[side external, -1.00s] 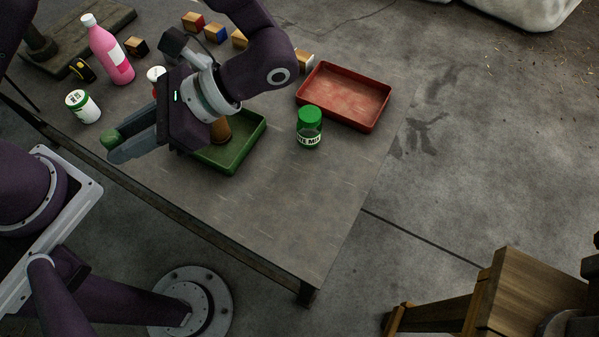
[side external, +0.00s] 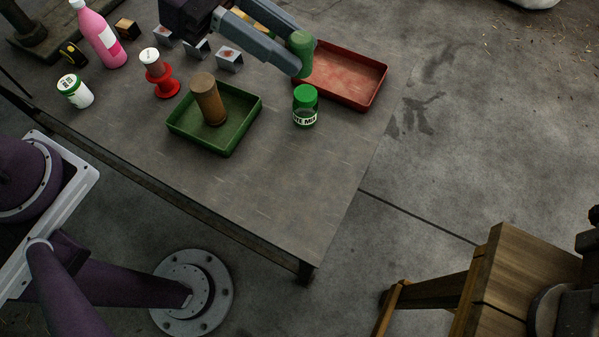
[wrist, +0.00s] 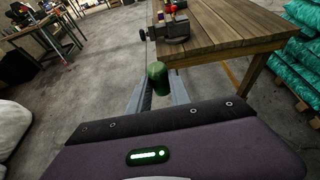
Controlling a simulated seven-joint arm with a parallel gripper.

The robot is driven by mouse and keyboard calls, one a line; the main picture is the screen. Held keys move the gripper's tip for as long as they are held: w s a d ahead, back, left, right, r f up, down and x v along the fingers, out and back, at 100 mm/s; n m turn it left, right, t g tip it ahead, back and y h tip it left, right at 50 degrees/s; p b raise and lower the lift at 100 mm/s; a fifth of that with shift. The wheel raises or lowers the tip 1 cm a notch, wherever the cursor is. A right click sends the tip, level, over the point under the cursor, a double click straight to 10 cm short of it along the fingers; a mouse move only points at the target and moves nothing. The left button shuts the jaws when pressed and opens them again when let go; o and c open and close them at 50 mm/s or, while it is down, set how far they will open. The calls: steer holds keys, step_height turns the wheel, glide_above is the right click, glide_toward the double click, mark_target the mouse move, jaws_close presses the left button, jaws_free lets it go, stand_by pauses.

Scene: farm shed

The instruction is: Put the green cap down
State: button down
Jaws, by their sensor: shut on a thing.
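The green cap (side external: 301,44) is a dark green, short rounded cylinder. My gripper (side external: 297,60) is shut on it and holds it in the air, in front of the left end of the red tray (side external: 366,101) in the side view. In the wrist view the green cap (wrist: 157,72) sits between my two grey fingers (wrist: 157,92), its far end sticking out. Whether it is directly above the tray or the bench, I cannot tell. Below it in the picture stands a clear jar with its own green lid (side external: 305,94).
A green tray (side external: 231,143) holds a brown cylinder (side external: 208,100). A red spool-like piece (side external: 163,83), a white jar (side external: 76,92), a pink bottle (side external: 101,37) and small metal pieces (side external: 229,60) stand left. The bench front (side external: 285,195) is clear.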

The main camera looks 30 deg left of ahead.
mark_target(293, 174)
steer(key=shift+n+t, duration=0.8)
steer(key=shift+t, duration=0.1)
steer(key=f, duration=1.2)
steer(key=w+f, duration=0.1)
steer(key=f, duration=1.1)
steer(key=w+a+f, duration=0.1)
steer(key=f, duration=1.1)
steer(key=shift+f, duration=0.35)
steer(key=shift+f, duration=0.15)
steer(key=c, duration=1.2)
jaws_free()
